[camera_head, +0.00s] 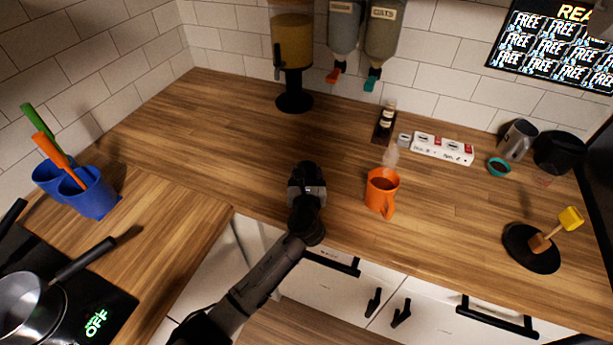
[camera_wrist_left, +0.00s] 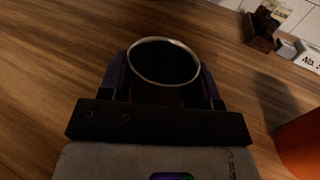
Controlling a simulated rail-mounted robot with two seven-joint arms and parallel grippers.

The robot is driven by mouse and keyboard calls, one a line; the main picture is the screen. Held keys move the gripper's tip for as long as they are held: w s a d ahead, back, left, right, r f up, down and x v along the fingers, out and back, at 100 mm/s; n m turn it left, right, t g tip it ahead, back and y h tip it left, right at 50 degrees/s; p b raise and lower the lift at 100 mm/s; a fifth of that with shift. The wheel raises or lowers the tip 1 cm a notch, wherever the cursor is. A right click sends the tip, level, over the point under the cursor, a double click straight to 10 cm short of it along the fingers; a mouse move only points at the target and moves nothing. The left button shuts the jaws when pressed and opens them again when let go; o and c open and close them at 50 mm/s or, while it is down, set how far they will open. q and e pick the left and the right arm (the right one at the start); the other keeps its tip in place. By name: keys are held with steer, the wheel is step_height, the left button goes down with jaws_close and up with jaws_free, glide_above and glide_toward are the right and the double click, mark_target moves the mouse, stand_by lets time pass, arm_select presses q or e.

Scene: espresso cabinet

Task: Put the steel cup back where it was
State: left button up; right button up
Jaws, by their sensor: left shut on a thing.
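The steel cup (camera_wrist_left: 165,62) stands between the fingers of my left gripper in the left wrist view, with a pale metal rim and a dark inside. My left gripper (camera_wrist_left: 162,85) is shut on it, one finger on each side. In the head view my left gripper (camera_head: 306,176) is over the wooden counter, left of the orange mug, and mostly hides the cup. I cannot tell whether the cup's base touches the counter. My right gripper is in neither view.
An orange mug (camera_head: 381,192) stands close on the right. Behind it are a small bottle (camera_head: 387,119) and a white labelled strip (camera_head: 443,148). A silver pitcher (camera_head: 517,139) and a black mat (camera_head: 530,250) are farther right. Counter left of the gripper is clear.

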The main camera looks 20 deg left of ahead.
arm_select(q)
steer(key=shift+r, duration=0.1)
steer(key=o, duration=1)
steer(key=shift+o, duration=0.2)
steer(key=shift+s+d, duration=0.1)
steer(key=shift+s, duration=0.1)
steer(key=p+v, duration=0.2)
steer(key=v, duration=0.9)
steer(key=shift+s+d, duration=0.1)
steer(key=shift+s, duration=0.15)
